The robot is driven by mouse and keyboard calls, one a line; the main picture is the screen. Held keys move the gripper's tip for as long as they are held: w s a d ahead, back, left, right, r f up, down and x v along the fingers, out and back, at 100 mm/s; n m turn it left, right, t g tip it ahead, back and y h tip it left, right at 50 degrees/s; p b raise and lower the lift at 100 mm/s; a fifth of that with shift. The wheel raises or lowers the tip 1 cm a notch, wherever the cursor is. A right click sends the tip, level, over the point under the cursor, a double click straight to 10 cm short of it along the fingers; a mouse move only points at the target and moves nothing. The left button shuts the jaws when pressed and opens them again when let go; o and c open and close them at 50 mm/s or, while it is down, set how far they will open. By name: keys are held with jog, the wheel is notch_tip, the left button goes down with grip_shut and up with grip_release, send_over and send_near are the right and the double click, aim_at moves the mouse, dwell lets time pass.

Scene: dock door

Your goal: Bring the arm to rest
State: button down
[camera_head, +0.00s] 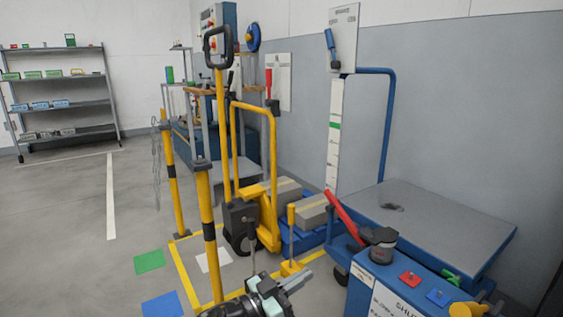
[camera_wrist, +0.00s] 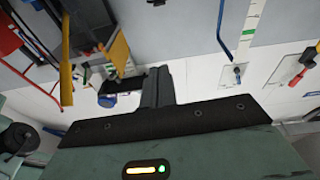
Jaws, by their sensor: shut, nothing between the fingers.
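My gripper (camera_head: 299,281) shows at the bottom centre of the head view, at the end of my arm, with its fingers pointing up and to the right. In the wrist view its dark fingers (camera_wrist: 157,87) are together and hold nothing. The gripper is in front of the yellow pallet truck (camera_head: 268,222) and left of the blue cart (camera_head: 425,225). Most of my arm is below the picture and hidden.
A yellow-black post (camera_head: 208,235) stands close left of my gripper. A blue panel (camera_head: 395,292) with coloured knobs and a red lever (camera_head: 344,215) are to the right. Open floor (camera_head: 70,220) lies at left, with a shelf (camera_head: 65,105) behind.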

jog(key=s+d+f+n+g+y, duration=0.2)
jog(key=s+d+f+g+y, duration=0.1)
jog(key=d+g, duration=0.4)
jog(key=s+d+f+n+g+y, duration=0.1)
jog(key=s+d+f+g+y, duration=0.3)
jog(key=d, duration=0.5)
jog(key=s+a+r+n+y, duration=0.3)
jog(key=s+r+n+y, duration=0.3)
jog(key=s+r+n, duration=0.3)
jog(key=s+a+r+n+y, duration=0.3)
jog(key=s+r+n+y, duration=0.3)
jog(key=s+r, duration=0.5)
notch_tip(320, 180, up, 34)
jog(key=n+h+p, duration=0.1)
jog(key=p, duration=3.3)
jog(key=shift+s+f+p, duration=0.25)
jog(key=shift+s+p, duration=0.05)
jog(key=shift+s, duration=0.1)
jog(key=shift+d, duration=0.15)
